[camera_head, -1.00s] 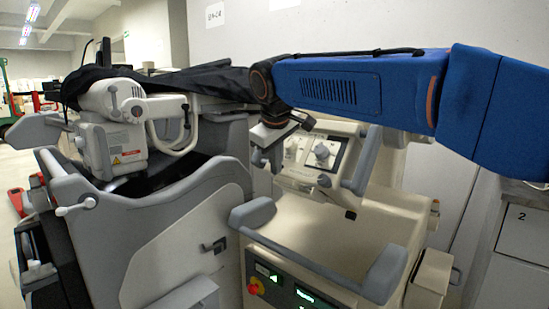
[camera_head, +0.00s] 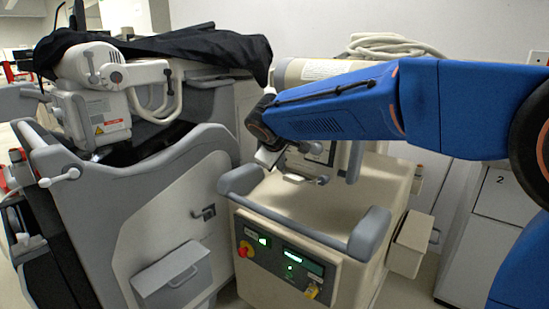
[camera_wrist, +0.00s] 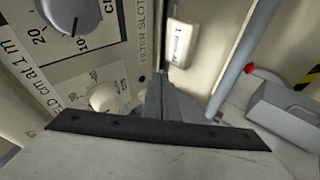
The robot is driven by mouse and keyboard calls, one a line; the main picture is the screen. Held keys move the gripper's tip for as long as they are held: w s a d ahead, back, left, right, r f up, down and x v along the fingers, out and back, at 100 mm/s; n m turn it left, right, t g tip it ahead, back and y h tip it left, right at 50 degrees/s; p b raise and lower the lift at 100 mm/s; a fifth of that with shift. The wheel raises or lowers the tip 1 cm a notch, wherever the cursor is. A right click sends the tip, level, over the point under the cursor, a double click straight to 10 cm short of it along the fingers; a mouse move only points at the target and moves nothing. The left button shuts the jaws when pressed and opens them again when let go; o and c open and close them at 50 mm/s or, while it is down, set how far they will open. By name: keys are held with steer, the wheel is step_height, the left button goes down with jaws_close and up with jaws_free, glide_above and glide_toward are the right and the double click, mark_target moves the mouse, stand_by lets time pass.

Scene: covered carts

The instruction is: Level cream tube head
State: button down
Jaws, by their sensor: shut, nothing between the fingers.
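The cream tube head (camera_head: 322,70) is a cream cylinder with a pale label, above the cream cart at centre right. My arm crosses in front and hides much of it. Its control face, with a large dial (camera_wrist: 70,12) and a pale knob (camera_wrist: 104,97), fills the left of the wrist view. I cannot tell its exact tilt. My gripper (camera_head: 296,178) is small and partly hidden in the head view, in front of that face. In the wrist view, my gripper's fingers (camera_wrist: 167,90) are together and empty, close to the pale knob; contact is unclear.
The cream cart (camera_head: 300,225) has a grey handle (camera_head: 330,238) along its front. A grey cart (camera_head: 130,195) with a whiter tube head (camera_head: 90,68) and black cover (camera_head: 200,48) stands close on the left. A grey cabinet (camera_head: 497,210) stands right.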

mark_target(286, 169)
steer(key=shift+w+d+f, duration=0.6)
steer(key=shift+w+f, duration=0.15)
steer(key=shift+f, duration=0.1)
steer(key=shift+w+d+f, duration=0.6)
steer(key=shift+w+f, duration=0.15)
steer(key=shift+f, duration=0.05)
steer(key=shift+s+a, duration=0.1)
